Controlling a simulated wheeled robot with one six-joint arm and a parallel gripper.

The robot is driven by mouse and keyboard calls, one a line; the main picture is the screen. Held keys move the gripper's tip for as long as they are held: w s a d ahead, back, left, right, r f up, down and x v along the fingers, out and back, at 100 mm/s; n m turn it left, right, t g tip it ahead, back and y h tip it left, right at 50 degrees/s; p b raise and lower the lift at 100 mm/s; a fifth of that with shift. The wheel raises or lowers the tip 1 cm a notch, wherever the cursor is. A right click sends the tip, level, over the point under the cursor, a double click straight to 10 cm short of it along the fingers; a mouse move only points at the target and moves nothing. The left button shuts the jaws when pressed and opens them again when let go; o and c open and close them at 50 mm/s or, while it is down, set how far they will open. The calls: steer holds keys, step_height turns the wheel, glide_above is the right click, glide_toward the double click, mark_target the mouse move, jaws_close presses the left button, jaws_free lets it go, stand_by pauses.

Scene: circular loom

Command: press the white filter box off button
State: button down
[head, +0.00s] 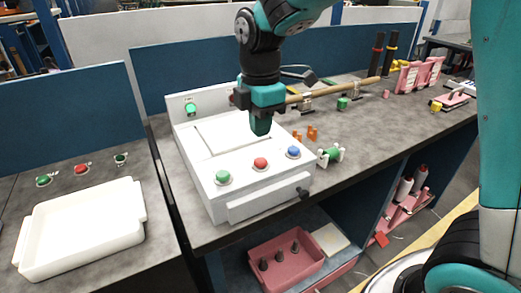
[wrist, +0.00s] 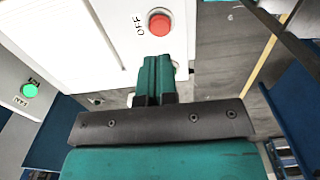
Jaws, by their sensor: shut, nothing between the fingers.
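The white filter box (head: 245,187) stands on the grey bench in the middle of the head view. Its front part carries a green button (head: 222,177), a red button (head: 260,163) and a blue button (head: 293,152). In the wrist view a red button (wrist: 159,24) sits beside the printed word OFF. My gripper (head: 261,128) points down over the box, behind the red button in the head view. In the wrist view its closed fingertips (wrist: 160,60) lie just below the red button in the picture, with a visible gap. The fingers are shut and empty; their height above the box is unclear.
A green button (head: 190,106) is on the box's raised back panel. A white tray (head: 80,228) and more buttons are on the left bench. A green spool (head: 330,155) and orange pieces (head: 312,133) lie right of the box. A pink bin (head: 287,262) is below.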

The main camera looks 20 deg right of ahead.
mark_target(261, 161)
step_height(261, 161, down, 7)
steer(key=shift+r, duration=0.1)
stand_by(0.4)
steer(key=shift+s+f, duration=0.25)
steer(key=shift+f, duration=0.85)
steer(key=r+p, duration=0.5)
steer(key=r, duration=0.1)
steer(key=shift+w+r, duration=0.15)
steer(key=shift+w, duration=0.05)
step_height(261, 161, up, 9)
steer(key=b, duration=0.2)
stand_by(0.7)
